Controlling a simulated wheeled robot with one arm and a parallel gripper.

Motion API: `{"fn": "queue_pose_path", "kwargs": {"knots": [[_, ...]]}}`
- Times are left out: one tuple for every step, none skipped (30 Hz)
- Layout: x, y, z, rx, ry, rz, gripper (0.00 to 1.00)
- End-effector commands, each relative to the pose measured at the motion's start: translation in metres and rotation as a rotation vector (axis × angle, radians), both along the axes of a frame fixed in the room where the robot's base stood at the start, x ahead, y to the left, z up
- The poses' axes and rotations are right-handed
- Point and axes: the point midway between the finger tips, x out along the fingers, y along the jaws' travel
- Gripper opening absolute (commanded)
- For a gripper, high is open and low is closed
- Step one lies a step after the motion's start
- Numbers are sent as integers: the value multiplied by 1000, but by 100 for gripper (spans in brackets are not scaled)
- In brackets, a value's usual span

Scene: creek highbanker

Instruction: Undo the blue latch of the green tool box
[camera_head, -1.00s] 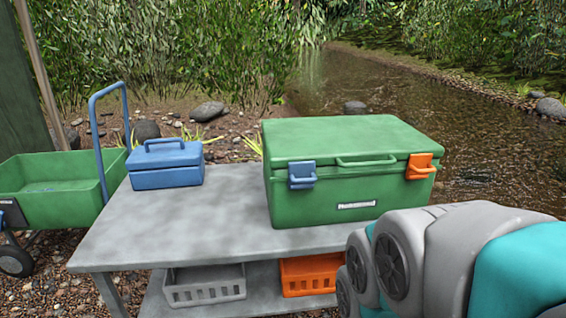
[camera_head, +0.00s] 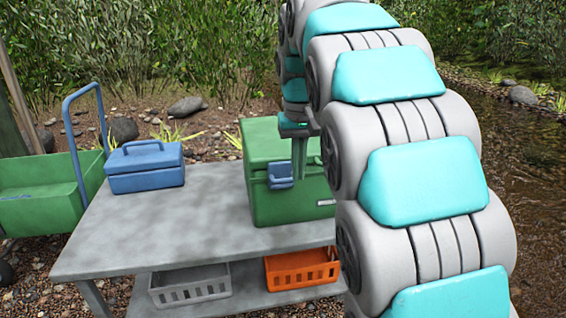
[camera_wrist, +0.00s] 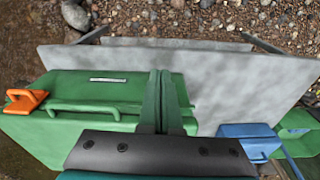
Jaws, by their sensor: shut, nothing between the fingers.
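The green tool box (camera_head: 262,206) stands on the grey table with its lid down. In the head view its blue latch (camera_head: 280,175) lies against the front near the left corner, at the lid seam. My gripper (camera_head: 299,176) points down with its fingers shut and empty, just right of the latch; I cannot tell whether they touch. My arm covers the right part of the box. In the wrist view my shut fingers (camera_wrist: 162,76) are over the box's front edge, and I do not make out the blue latch. The orange latch (camera_wrist: 25,101) shows there, with the green handle (camera_wrist: 90,108).
A small blue box (camera_head: 145,168) stands on the table (camera_head: 190,235) to the left. A grey crate (camera_head: 190,285) and an orange crate (camera_head: 302,269) sit on the lower shelf. A green cart (camera_head: 45,195) stands beyond the table's left end. The tabletop between the boxes is clear.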

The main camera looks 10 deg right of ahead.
Motion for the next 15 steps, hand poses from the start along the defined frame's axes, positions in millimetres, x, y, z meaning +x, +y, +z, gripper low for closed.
{"fn": "queue_pose_path", "kwargs": {"knots": [[19,0,9,-2,-17,6,0],[26,0,14,-3,-23,10,0],[36,1,20,-4,-33,17,0],[43,2,23,-4,-37,22,0],[50,3,26,-5,-45,27,0],[58,4,31,-5,-56,33,0],[63,4,34,-5,-59,37,0],[68,5,36,-6,-63,41,0],[73,5,38,-7,-68,46,0],[76,6,40,-8,-70,49,0],[79,6,41,-9,-75,53,0],[83,7,44,-9,-81,56,0],[85,7,45,-10,-84,59,0],[86,7,45,-9,-86,60,0],[88,8,45,-9,-86,62,0]]}}
